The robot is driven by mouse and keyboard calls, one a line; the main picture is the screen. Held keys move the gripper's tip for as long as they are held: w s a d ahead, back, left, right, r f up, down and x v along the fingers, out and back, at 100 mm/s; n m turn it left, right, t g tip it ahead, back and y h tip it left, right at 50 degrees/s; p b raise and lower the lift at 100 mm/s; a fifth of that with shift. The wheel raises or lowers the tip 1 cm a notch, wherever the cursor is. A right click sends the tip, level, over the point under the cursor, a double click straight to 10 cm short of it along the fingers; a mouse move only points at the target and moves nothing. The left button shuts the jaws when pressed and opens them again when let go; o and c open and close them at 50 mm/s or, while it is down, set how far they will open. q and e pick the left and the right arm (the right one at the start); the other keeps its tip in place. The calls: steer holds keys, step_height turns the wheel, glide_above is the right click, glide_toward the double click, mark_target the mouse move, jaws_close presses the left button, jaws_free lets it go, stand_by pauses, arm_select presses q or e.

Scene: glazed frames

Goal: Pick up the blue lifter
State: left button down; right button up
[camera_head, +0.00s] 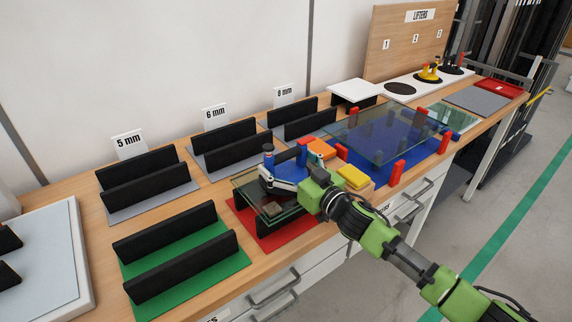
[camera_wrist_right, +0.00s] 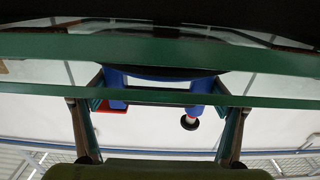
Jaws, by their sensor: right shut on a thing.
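The blue lifter (camera_head: 286,172) is over a small glass pane (camera_head: 250,190) above a red mat (camera_head: 268,234), in the middle of the bench. It has one post with a dark cap and another with a red top. My right gripper (camera_head: 304,186) is at the lifter's near side, shut on it. In the right wrist view, the lifter's blue posts (camera_wrist_right: 197,113) show between the fingers of the right gripper (camera_wrist_right: 158,108). Whether the lifter's cups touch the pane is hidden. My left gripper is not in view.
A large glass pane (camera_head: 385,135) stands between red posts over a blue mat, right of my gripper. Black racks (camera_head: 150,180) fill the left of the bench. Orange and yellow blocks (camera_head: 353,177) lie close by. A yellow lifter (camera_head: 428,75) stands at the back board.

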steer(key=shift+r, duration=0.85)
steer(key=s+a+r+b, duration=0.3)
steer(key=s+a+r, duration=0.1)
steer(key=s+r, duration=0.7)
steer(key=shift+s+a+r, duration=0.15)
steer(key=shift+s+r, duration=0.2)
steer(key=shift+s, duration=0.9)
